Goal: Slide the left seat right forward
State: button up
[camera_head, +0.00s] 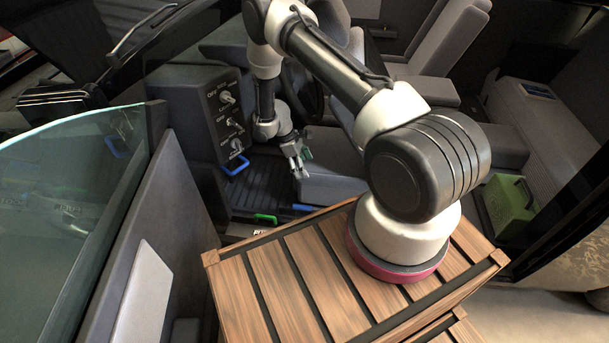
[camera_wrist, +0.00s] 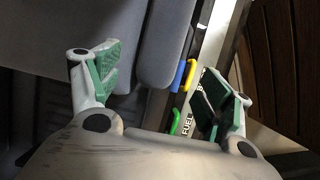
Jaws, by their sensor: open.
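The near seat's grey cushion (camera_head: 335,188) shows beyond the wooden platform, its back partly hidden by my arm. I take it for the left seat. The wrist view shows grey padding (camera_wrist: 165,45) between the fingers. My gripper (camera_head: 300,163) is over the near part of this cushion. In the wrist view my gripper (camera_wrist: 162,82) is open, with green finger pads wide apart and nothing between them held. Beside the cushion are a blue handle (camera_head: 305,207) and a green handle (camera_head: 265,217). The wrist view shows blue, yellow (camera_wrist: 189,75) and green (camera_wrist: 175,122) pieces on the sill side; a FUEL label is near the green one.
A dashboard panel (camera_head: 210,108) with several knobs and a blue handle stands left of the gripper. The open door (camera_head: 140,220) is at left. My arm stands on a slatted wooden platform (camera_head: 290,290). A green box (camera_head: 510,200) sits at right, behind the near seat.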

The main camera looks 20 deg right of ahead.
jog(key=x, duration=0.5)
jog(key=shift+s+d+f, duration=0.1)
jog(key=shift+f, duration=0.3)
jog(key=c, duration=1.4)
jog(key=shift+w+a, duration=0.65)
jog(key=shift+a, duration=0.25)
jog(key=shift+w+a, duration=0.65)
jog(key=shift+a, duration=0.2)
jog(key=o, duration=1.4)
jog(key=shift+a, duration=0.15)
jog(key=shift+r, duration=0.1)
